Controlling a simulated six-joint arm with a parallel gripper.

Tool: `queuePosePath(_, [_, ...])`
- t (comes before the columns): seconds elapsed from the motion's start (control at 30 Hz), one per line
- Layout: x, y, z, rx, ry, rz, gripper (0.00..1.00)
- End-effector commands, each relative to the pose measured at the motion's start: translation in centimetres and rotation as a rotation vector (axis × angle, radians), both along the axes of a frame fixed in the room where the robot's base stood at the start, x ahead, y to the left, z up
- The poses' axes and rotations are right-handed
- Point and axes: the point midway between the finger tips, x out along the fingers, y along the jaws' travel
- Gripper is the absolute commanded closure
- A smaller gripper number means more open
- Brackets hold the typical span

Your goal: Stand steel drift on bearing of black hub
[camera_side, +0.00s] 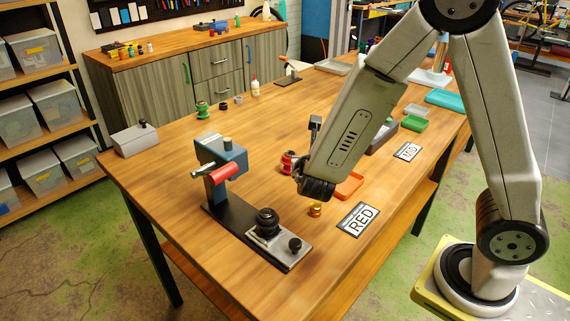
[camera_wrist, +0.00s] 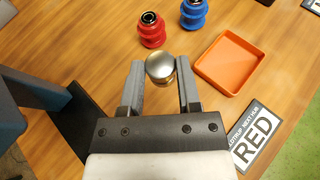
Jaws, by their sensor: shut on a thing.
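My gripper (camera_wrist: 160,82) is shut on the steel drift (camera_wrist: 160,68), a shiny metal piece with a rounded top that stands between the two fingers. In the side view its metal surface (camera_side: 315,209) shows just below my wrist, low over the table, with warm reflections; I cannot tell whether it touches the wood. The black hub (camera_side: 267,217) sits on the metal plate of the press base, to the left of my gripper and apart from it. Its bearing is too small to make out. The black hub is not visible in the wrist view.
The blue press (camera_side: 222,165) with a red handle rises behind the black hub. A red hub (camera_wrist: 151,30), a blue hub (camera_wrist: 194,14) and an orange tray (camera_wrist: 228,62) are close beyond my gripper. A RED card (camera_side: 357,219) lies to the right. The table's front is clear.

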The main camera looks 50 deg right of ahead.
Motion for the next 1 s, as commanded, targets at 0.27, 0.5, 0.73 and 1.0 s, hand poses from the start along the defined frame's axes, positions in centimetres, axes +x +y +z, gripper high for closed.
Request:
queuePosePath(0.27, [-2.2, -3.3, 0.6, 0.000, -0.003, -0.253, 1.00])
queuePosePath(0.5, [-5.2, -6.1, 0.9, 0.000, -0.002, -0.529, 1.00])
queuePosePath(0.73, [-8.7, -8.0, 1.0, -0.001, -0.001, -0.817, 1.00])
queuePosePath(1.0, [-13.1, -8.9, 0.9, -0.002, 0.000, -1.181, 1.00])
